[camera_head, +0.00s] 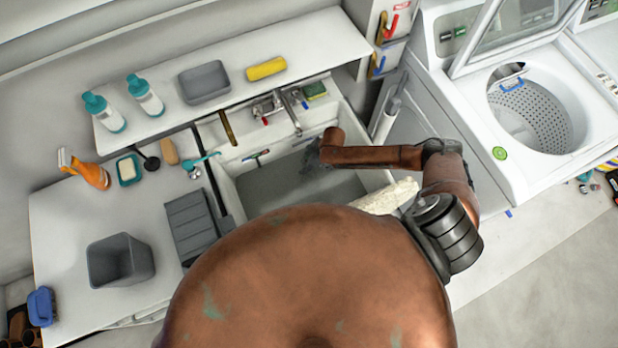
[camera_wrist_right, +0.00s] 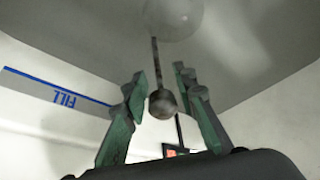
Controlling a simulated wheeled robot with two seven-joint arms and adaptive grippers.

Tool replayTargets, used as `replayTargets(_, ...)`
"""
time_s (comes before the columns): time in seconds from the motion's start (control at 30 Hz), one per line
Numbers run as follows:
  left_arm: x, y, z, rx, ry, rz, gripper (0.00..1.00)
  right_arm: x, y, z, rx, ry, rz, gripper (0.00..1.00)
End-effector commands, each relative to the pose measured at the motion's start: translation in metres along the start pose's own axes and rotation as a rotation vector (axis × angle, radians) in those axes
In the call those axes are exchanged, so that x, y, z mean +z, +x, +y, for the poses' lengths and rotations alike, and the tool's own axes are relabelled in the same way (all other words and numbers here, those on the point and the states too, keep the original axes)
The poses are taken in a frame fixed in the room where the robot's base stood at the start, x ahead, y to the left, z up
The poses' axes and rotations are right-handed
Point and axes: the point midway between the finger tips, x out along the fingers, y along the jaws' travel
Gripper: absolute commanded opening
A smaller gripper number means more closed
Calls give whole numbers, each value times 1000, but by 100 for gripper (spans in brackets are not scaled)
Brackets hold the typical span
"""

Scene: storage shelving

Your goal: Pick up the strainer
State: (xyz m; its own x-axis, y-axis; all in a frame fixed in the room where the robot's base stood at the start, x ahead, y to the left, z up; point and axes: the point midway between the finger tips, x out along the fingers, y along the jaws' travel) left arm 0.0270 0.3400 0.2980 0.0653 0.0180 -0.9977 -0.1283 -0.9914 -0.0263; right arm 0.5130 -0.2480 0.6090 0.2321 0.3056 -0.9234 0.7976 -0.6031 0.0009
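In the right wrist view, what looks like the strainer is a thin dark rod with a round dark knob (camera_wrist_right: 163,104) at its near end. The rod runs down to a pale, see-through round part (camera_wrist_right: 173,17) at the grey basin floor. My right gripper (camera_wrist_right: 160,88) is open, its green-grey fingers on either side of the knob, with a gap on each side. In the head view my right gripper (camera_head: 310,156) is inside the sink (camera_head: 300,192), where the arm and gripper hide the strainer. My left gripper is not in view.
The sink walls stand close around my gripper; a blue FILL mark (camera_wrist_right: 64,98) is on one. The faucet (camera_head: 275,104) is at the sink's back edge. A grey bin (camera_head: 120,262) stands on the left counter, and a washing machine (camera_head: 530,100) is at right.

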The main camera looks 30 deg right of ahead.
Motion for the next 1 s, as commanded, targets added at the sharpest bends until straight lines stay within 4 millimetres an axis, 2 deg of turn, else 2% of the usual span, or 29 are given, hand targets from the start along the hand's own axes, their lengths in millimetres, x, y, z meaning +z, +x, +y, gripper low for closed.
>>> replayTargets(0.1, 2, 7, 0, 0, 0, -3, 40, 0, 24, -2, -2, -1, -1, 26)
replayTargets(0.3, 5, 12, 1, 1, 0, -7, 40, 0, 46, -1, -2, 0, -1, 26)
replayTargets(0.57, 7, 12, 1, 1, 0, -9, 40, 0, 48, -1, -1, 0, 0, 26)
replayTargets(0.93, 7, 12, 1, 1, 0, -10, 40, 0, 47, -1, -1, 0, 0, 2)
replayTargets(1.0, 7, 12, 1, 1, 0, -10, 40, 0, 47, -1, -1, 0, 0, 0)
